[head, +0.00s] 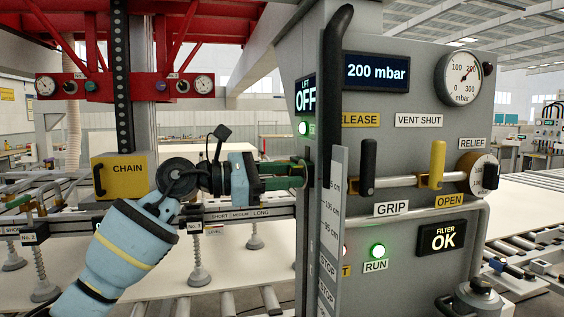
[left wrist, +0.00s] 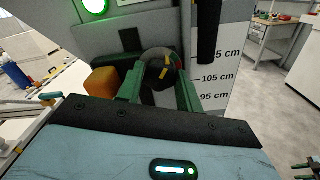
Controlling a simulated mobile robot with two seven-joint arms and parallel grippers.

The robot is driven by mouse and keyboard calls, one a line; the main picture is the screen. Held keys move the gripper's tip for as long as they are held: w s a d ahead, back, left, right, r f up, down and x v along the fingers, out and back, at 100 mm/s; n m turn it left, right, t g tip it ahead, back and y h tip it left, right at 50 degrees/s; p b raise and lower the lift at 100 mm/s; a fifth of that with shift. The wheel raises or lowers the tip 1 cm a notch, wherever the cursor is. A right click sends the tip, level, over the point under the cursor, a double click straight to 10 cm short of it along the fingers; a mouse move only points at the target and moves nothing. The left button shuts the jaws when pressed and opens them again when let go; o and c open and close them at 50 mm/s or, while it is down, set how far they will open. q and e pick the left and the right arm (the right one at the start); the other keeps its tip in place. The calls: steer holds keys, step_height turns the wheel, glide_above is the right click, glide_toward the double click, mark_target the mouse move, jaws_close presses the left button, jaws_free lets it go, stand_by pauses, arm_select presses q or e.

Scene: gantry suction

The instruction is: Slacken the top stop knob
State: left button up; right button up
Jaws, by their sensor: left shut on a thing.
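My left gripper (head: 298,176) reaches in from the left in the head view, its green fingers at the side of the grey control column. In the left wrist view the fingers (left wrist: 160,88) stand on both sides of a dark round knob (left wrist: 158,72) with a yellow mark, and they are shut on it. The knob is beside the height scale (left wrist: 222,75), near its 105 cm mark. In the head view the fingers and column edge mostly hide the knob. The scale (head: 331,230) there bears STOP labels. My right gripper is not in view.
An orange block (left wrist: 102,80) is close left of the fingers in the wrist view. The column carries a 200 mbar display (head: 376,71), a black grip lever (head: 368,165), a yellow lever (head: 437,163) and a relief knob (head: 482,172). A yellow CHAIN box (head: 120,178) hangs behind my arm.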

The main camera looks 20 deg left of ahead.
arm_select(q)
steer(key=shift+s+r+n+p, duration=0.1)
steer(key=shift+r+n+p, duration=0.15)
steer(key=shift+n+p, duration=0.55)
steer(key=shift+f+n, duration=0.25)
steer(key=shift+n, duration=0.35)
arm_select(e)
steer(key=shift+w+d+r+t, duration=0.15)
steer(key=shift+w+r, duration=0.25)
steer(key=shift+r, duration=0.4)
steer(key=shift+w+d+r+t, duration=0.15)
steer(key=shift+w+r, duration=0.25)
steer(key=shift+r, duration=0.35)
arm_select(q)
steer(key=o, duration=1)
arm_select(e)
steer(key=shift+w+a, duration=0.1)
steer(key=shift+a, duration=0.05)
arm_select(q)
steer(key=b+v, duration=0.1)
steer(key=v, duration=0.6)
steer(key=shift+s+a, duration=0.15)
steer(key=shift+a, duration=0.2)
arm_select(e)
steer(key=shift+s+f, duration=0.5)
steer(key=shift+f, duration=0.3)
